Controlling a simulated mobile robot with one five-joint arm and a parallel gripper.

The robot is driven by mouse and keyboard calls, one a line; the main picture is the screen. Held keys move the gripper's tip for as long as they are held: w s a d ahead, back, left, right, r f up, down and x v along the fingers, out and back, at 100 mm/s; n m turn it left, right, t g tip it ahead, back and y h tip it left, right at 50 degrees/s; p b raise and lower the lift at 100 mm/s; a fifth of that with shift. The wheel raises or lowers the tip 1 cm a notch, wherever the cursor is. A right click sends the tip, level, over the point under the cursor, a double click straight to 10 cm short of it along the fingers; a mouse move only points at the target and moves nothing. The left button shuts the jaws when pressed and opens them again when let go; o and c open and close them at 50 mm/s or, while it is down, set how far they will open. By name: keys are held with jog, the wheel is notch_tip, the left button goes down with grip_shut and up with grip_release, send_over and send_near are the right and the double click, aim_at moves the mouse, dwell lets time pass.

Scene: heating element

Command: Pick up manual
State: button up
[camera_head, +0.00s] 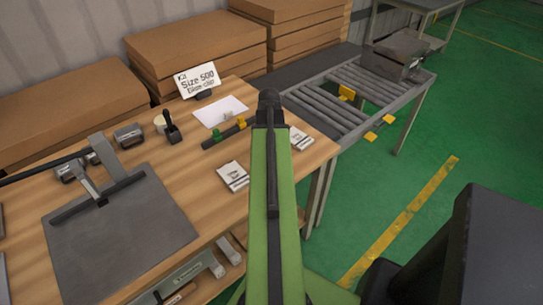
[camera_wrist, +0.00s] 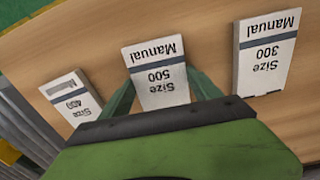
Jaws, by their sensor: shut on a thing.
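Three white manuals show upside down in the wrist view. The middle one, the Size 500 manual (camera_wrist: 160,75), has a dark stripe and stands between the two green fingers of my gripper (camera_wrist: 162,92). The fingers are shut on its sides. I cannot tell whether it touches the table. The Size 300 manual (camera_wrist: 266,52) is at the right, and another manual (camera_wrist: 72,97), whose size looks like 400, is at the left. In the head view, one manual (camera_head: 233,176) lies left of my arm and one (camera_head: 300,138) right of it. My arm hides the gripper and the middle manual there.
The wooden table (camera_head: 215,205) also carries a dark grey plate fixture (camera_head: 125,225), a "Size 500" sign (camera_head: 198,79), a white paper sheet (camera_head: 220,111) and small parts. Cardboard boxes (camera_head: 195,45) stand behind. A roller conveyor (camera_head: 345,95) is at the right, with open green floor beyond.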

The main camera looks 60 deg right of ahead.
jog(key=shift+c, duration=1.1)
jog(key=shift+r, duration=0.1)
jog(key=r+p, duration=0.5)
jog(key=shift+s+d, duration=0.1)
jog(key=shift+s, duration=0.25)
jog(key=s+d+r+p, duration=0.3)
jog(key=s+r+p, duration=0.2)
jog(key=s, duration=0.5)
jog(key=shift+s+d+r+p, duration=0.15)
jog(key=shift+d+r+p, duration=0.25)
jog(key=shift+p, duration=0.1)
